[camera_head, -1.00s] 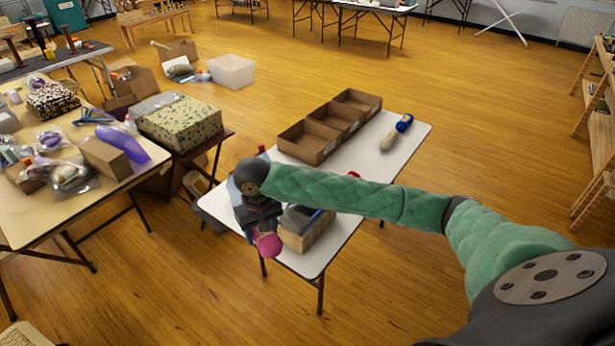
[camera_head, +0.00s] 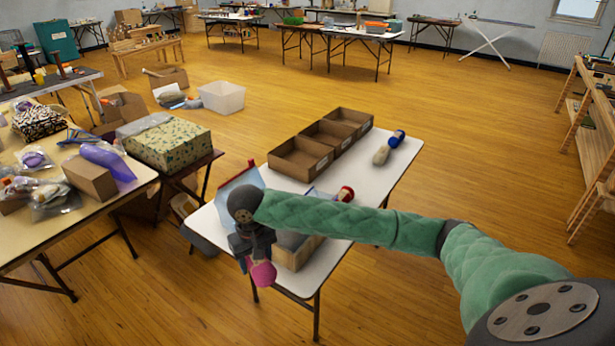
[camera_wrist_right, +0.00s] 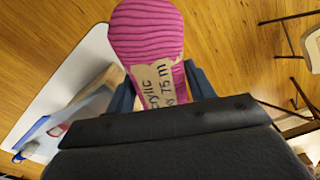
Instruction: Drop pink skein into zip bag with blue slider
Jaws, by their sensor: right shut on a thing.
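My right gripper (camera_head: 257,256) is shut on the pink skein (camera_head: 263,274). It holds the skein in the air at the near left edge of the white table in the head view. In the right wrist view the ribbed pink skein (camera_wrist_right: 146,35) sticks out past the fingers (camera_wrist_right: 163,88), with a beige label reading "75 m". A pale blue, flat item with a red edge (camera_head: 240,183) lies on the table behind the gripper. A blue strip (camera_wrist_right: 32,131) shows at the left of the wrist view. I cannot tell whether either belongs to the zip bag. My left gripper is not in view.
A blue-ended item (camera_head: 388,149) and a red-ended item (camera_head: 345,193) lie there. A cluttered table (camera_head: 30,232) stands left.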

